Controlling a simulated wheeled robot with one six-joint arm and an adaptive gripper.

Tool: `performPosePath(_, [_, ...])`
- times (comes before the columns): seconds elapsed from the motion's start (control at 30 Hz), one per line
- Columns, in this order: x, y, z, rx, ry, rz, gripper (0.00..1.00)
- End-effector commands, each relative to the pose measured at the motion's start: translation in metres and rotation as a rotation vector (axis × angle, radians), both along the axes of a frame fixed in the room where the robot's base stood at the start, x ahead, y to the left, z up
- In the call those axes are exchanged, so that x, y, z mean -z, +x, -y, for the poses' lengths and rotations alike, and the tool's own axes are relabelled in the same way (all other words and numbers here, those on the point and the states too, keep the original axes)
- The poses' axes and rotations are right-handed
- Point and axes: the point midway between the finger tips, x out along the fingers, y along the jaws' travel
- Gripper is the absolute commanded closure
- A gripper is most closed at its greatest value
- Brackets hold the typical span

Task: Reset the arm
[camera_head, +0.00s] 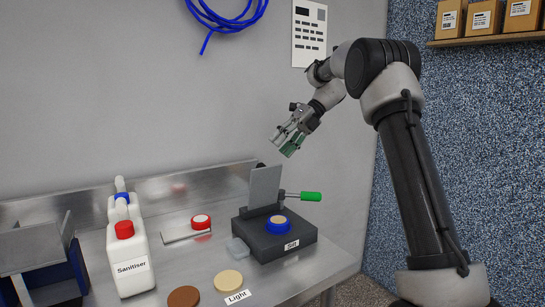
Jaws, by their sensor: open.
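My arm (408,150) rises at the right of the head view and bends over toward the middle. My gripper (283,145) hangs in the air above the metal bench, pointing down and to the left. It is open, and I see nothing held in it. Below it stands a dark press-like device (268,241) with an upright grey plate, a green-handled lever (303,196) and a blue ring with a tan disc (278,223). The gripper is apart from the device.
White bottles, one labelled Sanitiser (131,262), stand at the left beside a grey and blue holder (38,260). A brown disc (183,297) and a tan disc (228,280) lie at the front. A red-capped item (201,222) lies behind. Boxes (486,17) sit on a shelf.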

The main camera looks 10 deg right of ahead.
Motion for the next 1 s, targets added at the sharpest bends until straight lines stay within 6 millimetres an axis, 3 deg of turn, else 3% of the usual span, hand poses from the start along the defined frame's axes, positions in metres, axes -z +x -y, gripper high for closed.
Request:
performPosePath(0.47, [-0.009,0.001,0.01,-0.003,0.0,0.002,0.53])
performPosePath(0.67, [-0.007,0.008,0.012,-0.158,0.002,0.205,0.53])
performPosePath(0.73, [0.005,0.013,0.019,-0.276,-0.027,0.35,0.53])
performPosePath(0.83, [0.045,0.006,0.033,-0.485,-0.08,0.52,0.53])
performPosePath(1.0, [0.074,-0.038,0.059,-0.907,-0.188,0.792,0.53])
